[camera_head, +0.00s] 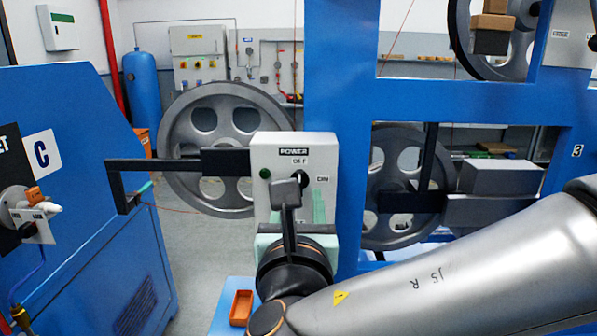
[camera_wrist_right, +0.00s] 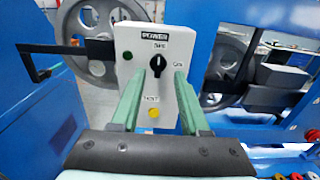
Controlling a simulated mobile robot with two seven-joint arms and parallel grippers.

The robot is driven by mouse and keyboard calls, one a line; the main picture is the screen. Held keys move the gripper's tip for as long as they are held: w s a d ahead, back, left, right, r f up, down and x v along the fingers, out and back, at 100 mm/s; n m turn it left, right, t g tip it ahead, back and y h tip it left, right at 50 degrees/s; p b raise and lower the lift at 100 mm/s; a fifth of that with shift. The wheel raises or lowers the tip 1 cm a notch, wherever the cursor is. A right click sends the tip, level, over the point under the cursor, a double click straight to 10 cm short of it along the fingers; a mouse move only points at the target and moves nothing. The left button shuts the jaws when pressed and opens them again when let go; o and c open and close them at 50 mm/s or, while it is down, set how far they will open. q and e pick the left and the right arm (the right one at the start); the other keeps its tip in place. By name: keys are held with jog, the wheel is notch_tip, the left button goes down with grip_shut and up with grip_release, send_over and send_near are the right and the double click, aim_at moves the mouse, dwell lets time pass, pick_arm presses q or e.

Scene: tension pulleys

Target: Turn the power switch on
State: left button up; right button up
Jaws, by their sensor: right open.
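The power switch is a black rotary knob (camera_wrist_right: 157,65) on a light grey control box (camera_head: 264,152) labelled POWER, with OFF above the knob and ON to its right. In the right wrist view the knob appears upright, toward OFF. In the head view the knob (camera_head: 299,180) is partly covered by my gripper. My right gripper (camera_wrist_right: 160,76) is open, its two green fingers pointing at the box either side of and slightly below the knob. Nothing is between the fingers; whether they touch the box I cannot tell. My left gripper is out of view.
A green lamp (camera_head: 265,174) and a yellow button (camera_wrist_right: 154,113) are on the box. A black bracket (camera_head: 165,165) juts left from it. The blue machine frame (camera_head: 335,60) stands close on the right. An orange bin (camera_head: 242,307) sits below.

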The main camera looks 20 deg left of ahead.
aim_at(299, 176)
jog(key=p+x, duration=0.1)
jog(key=x, duration=0.7)
jog(key=shift+w+a+f+p, duration=0.15)
jog(key=shift+w+p, duration=0.1)
jog(key=shift+p, duration=0.15)
grip_shut()
